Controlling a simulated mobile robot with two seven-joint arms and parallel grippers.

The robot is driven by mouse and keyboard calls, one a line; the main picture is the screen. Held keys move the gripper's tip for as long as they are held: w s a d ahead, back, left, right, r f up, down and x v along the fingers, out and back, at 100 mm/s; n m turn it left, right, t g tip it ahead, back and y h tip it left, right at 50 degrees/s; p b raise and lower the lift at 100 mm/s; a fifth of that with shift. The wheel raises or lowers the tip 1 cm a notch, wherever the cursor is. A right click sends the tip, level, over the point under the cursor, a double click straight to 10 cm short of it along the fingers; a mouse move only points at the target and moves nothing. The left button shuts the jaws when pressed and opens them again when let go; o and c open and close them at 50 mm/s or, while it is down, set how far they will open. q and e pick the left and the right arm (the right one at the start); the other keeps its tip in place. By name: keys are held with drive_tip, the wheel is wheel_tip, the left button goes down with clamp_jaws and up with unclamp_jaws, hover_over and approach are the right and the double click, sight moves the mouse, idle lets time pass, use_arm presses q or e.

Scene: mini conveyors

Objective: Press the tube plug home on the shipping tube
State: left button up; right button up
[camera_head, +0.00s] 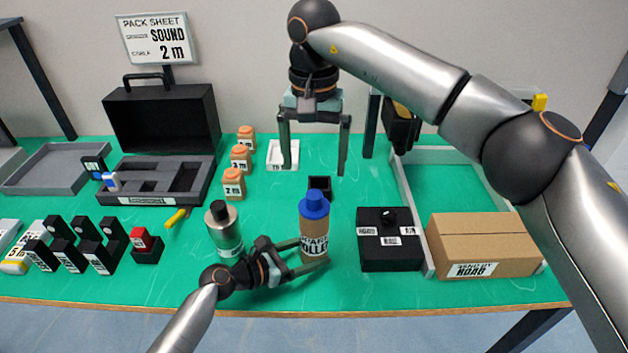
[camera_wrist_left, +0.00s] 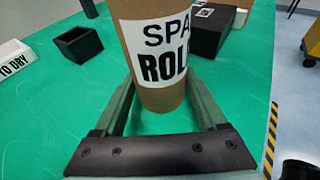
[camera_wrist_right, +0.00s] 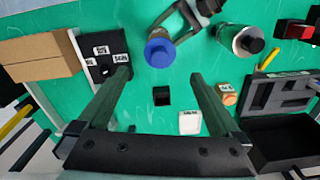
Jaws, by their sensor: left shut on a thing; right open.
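The shipping tube (camera_head: 314,240) is a brown cardboard cylinder with a white label, standing upright near the front middle of the table. The blue tube plug (camera_head: 314,204) sits in its top; I cannot tell how deep it is seated. My left gripper (camera_head: 313,255) is shut around the tube's lower part, with one finger on each side, as the left wrist view shows (camera_wrist_left: 160,92). My right gripper (camera_head: 314,172) is open and empty, raised behind the tube. In the right wrist view the plug (camera_wrist_right: 159,53) lies just beyond the open fingertips (camera_wrist_right: 160,76).
A black box (camera_head: 389,252) and a cardboard carton (camera_head: 484,245) are to the right. A small open black box (camera_head: 319,187) and a white tray (camera_head: 292,155) lie behind the tube. An open black case (camera_head: 160,125) stands back left.

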sight(315, 196)
wheel_tip(315, 196, up, 3)
drive_tip(key=shift+f, duration=0.2)
drive_tip(key=shift+c, duration=0.2)
drive_tip(key=shift+w, duration=0.1)
drive_tip(key=c, duration=0.3)
drive_tip(key=n, duration=0.1)
drive_tip(key=n+t, duration=0.2)
drive_tip(key=shift+w+d+f+n+y, duration=0.1)
drive_tip(key=shift+w+d+n+y, duration=0.1)
drive_tip(key=shift+w+n+y, duration=0.15)
drive_tip(key=c, duration=0.5)
drive_tip(key=shift+s+n+t+y, duration=0.2)
drive_tip(key=shift+n+t+y, duration=0.25)
drive_tip(key=shift+n, duration=0.7)
drive_tip(key=shift+c, duration=1.3)
drive_tip(key=shift+s+n+t+y, duration=0.35)
drive_tip(key=shift+n+t, duration=0.1)
drive_tip(key=shift+n, duration=0.55)
drive_tip(key=c, duration=0.5)
drive_tip(key=shift+a, duration=0.1)
drive_tip(key=shift+f, duration=3.15)
